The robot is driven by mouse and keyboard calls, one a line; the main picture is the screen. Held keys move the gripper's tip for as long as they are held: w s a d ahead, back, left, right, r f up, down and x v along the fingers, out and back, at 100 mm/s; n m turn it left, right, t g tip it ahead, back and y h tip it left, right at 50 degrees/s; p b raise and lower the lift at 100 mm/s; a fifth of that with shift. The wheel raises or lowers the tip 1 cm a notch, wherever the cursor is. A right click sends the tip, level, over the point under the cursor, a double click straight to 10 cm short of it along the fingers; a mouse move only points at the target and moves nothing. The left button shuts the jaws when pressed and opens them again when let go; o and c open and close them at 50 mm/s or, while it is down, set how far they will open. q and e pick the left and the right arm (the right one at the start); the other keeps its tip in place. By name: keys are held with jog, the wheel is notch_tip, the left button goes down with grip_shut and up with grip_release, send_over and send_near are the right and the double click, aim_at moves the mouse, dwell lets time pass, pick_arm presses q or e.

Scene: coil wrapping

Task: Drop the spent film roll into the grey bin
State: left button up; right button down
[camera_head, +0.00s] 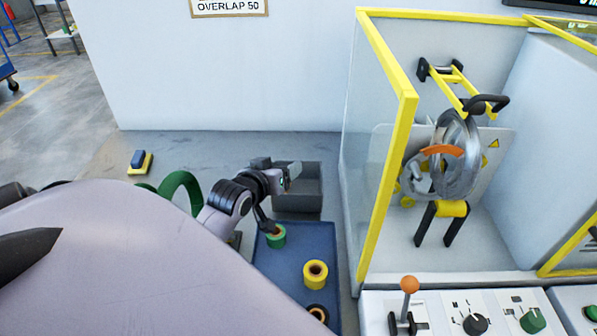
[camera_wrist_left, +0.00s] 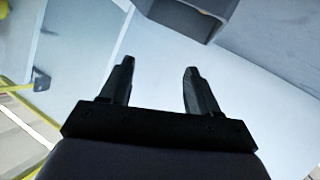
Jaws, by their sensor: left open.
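I cannot identify a spent film roll for certain. My right gripper is not in view.
The tray holds a green roll (camera_head: 276,240), a yellow roll (camera_head: 316,280) and a dark roll at its near end. The yellow-framed enclosure (camera_head: 404,130) holds a metal coil (camera_head: 460,160). A control panel (camera_head: 445,300) is at front right. A blue-yellow block (camera_head: 139,163) lies at left.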

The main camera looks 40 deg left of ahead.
pick_arm(q)
jog(key=shift+v, duration=2.35)
jog(key=shift+s+f, duration=0.1)
